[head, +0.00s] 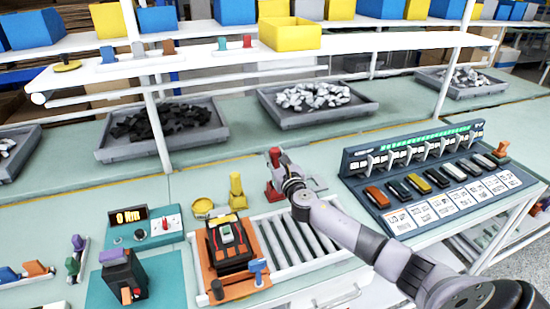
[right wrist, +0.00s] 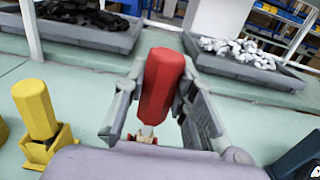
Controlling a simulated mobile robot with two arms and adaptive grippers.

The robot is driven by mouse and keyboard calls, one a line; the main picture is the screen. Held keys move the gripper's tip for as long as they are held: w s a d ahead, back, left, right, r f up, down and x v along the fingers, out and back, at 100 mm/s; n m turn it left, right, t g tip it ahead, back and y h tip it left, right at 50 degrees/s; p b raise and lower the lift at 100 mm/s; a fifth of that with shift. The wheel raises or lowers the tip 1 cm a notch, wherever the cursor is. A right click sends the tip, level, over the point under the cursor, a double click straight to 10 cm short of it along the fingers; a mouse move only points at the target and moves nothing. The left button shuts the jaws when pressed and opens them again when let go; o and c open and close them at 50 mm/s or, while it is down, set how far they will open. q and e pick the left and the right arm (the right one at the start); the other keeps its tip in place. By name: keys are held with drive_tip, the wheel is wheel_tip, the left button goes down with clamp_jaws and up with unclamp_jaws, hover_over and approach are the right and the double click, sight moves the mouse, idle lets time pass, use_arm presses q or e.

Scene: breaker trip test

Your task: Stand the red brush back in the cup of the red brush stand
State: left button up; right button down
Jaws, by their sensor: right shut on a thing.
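The red brush (right wrist: 163,85) is upright, slightly tilted, between the fingers of my right gripper (right wrist: 160,108) in the right wrist view. The gripper is shut on its thick red handle. In the head view the red brush (head: 274,156) shows at the tip of my right gripper (head: 284,178), behind the roller tray. A red part, likely the red brush stand (head: 271,191), shows just below it, partly covered by the gripper. I cannot tell whether the brush's lower end is inside the cup. My left gripper is not in view.
A yellow brush in a yellow stand (head: 236,191) is left of my right gripper. The roller tray (head: 320,262) with an orange fixture lies in front. A breaker panel (head: 365,190) stands to the right. Grey bins (head: 318,115) stand behind, with green bench between.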

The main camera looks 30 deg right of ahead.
drive_tip(key=shift+f+b, duration=2.75)
drive_tip(key=shift+f, duration=0.3)
drive_tip(key=c, duration=1.2)
unclamp_jaws()
drive_tip(key=shift+c, duration=0.2)
drive_tip(key=shift+s+a, duration=0.1)
drive_tip(key=shift+s, duration=0.35)
drive_tip(key=v, duration=1.1)
drive_tip(key=shift+o, duration=0.2)
drive_tip(key=o, duration=1)
